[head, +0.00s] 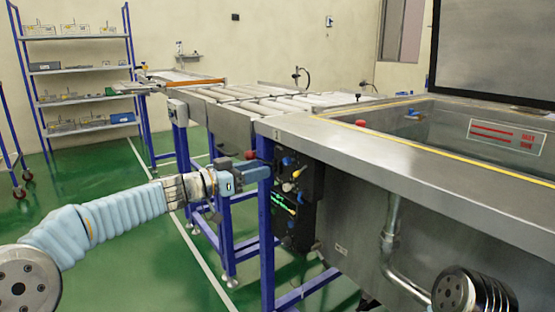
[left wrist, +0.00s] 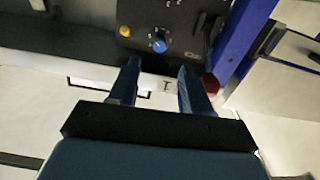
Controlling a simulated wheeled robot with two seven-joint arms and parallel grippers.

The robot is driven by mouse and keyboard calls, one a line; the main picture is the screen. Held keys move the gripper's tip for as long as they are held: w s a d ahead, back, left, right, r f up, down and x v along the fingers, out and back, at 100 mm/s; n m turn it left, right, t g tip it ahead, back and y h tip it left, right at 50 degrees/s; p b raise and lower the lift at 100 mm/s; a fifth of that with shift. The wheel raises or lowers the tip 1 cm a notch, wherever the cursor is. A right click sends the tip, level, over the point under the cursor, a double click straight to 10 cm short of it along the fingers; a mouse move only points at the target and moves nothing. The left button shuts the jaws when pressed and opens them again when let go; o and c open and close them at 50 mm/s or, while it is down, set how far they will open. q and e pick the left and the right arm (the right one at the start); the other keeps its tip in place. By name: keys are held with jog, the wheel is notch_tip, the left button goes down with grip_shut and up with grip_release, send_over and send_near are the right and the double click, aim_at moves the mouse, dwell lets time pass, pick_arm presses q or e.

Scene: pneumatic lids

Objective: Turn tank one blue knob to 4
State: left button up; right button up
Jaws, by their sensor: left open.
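A dark control panel (head: 311,182) hangs under the corner of the steel tank (head: 345,150), whose rim bears a 1. A blue knob (head: 288,161) sits on the panel; a blue knob with a pale centre also shows in the left wrist view (left wrist: 158,46). My left gripper (head: 262,173) is in front of the panel. In the left wrist view its two fingers (left wrist: 158,72) are apart and empty, with the knob beyond the gap between their tips. I cannot read a number at the knob. My right gripper is not in view.
A yellow button (left wrist: 125,31) is beside the knob in the left wrist view. A red button (left wrist: 210,83) is near the right finger. A blue frame leg (head: 266,240) stands below my gripper. A roller conveyor (head: 260,102) adjoins the tank. Green floor is free at left.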

aim_at(285, 162)
pick_arm(q)
jog(key=p+x, duration=0.2)
jog(key=x, duration=0.4)
jog(key=shift+w+d+r, duration=0.1)
jog(key=shift+d, duration=0.05)
jog(key=shift+w+d, duration=0.3)
jog(key=shift+d, duration=0.05)
grip_shut()
